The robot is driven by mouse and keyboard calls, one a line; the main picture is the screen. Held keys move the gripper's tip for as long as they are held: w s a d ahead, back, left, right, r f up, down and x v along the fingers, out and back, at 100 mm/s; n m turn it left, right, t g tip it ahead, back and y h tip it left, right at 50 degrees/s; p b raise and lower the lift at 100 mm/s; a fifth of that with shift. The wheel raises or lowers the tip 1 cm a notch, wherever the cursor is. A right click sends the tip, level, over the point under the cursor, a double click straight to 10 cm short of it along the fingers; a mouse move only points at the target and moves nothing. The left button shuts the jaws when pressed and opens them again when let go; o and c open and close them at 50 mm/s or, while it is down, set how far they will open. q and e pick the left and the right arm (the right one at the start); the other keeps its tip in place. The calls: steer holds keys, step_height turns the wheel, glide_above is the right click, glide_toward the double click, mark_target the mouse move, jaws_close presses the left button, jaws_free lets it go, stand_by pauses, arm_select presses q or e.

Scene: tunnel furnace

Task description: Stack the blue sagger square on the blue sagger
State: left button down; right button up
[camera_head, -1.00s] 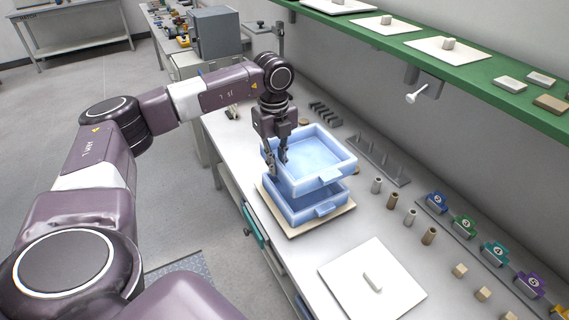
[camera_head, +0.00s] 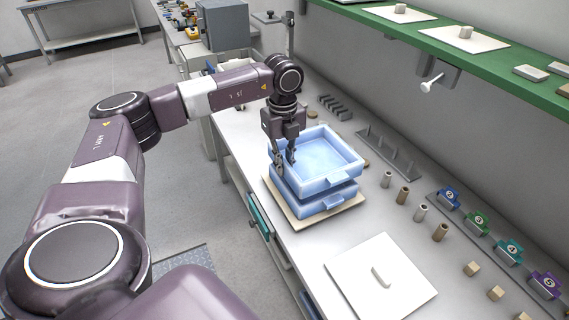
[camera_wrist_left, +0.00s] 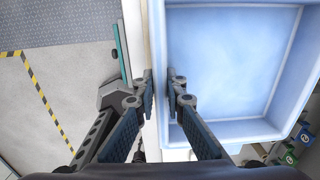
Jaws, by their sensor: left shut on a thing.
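My left gripper (camera_head: 284,161) is shut on the near-left wall of the upper blue sagger (camera_head: 327,177), one finger inside and one outside. In the left wrist view the fingers (camera_wrist_left: 160,80) pinch this wall, and the sagger's pale blue floor (camera_wrist_left: 225,65) looks empty. The upper sagger is roughly level, directly above the lower blue sagger (camera_head: 322,206). The two look nearly aligned. A dark narrow gap shows between them at the front right; I cannot tell whether they touch elsewhere. The lower sagger sits on a cream plate (camera_head: 357,199), its inside hidden. My right gripper is out of view.
A white plate with a small block (camera_head: 381,276) lies nearer on the bench. Small cylinders (camera_head: 403,194), a spiked rack (camera_head: 392,155) and numbered coloured holders (camera_head: 478,222) stand to the right. A green shelf (camera_head: 450,50) runs above the back.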

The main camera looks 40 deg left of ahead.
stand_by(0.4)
arm_select(q)
steer(key=shift+w+f+b, duration=0.1)
steer(key=shift+f+b, duration=0.75)
steer(key=shift+f, duration=0.45)
steer(key=shift+f+b, duration=0.3)
steer(key=shift+f, duration=0.05)
steer(key=c, duration=1.9)
jaws_free()
steer(key=shift+s+f, duration=0.15)
steer(key=shift+s, duration=0.05)
step_height(320, 180, up, 12)
steer(key=shift+r, duration=0.15)
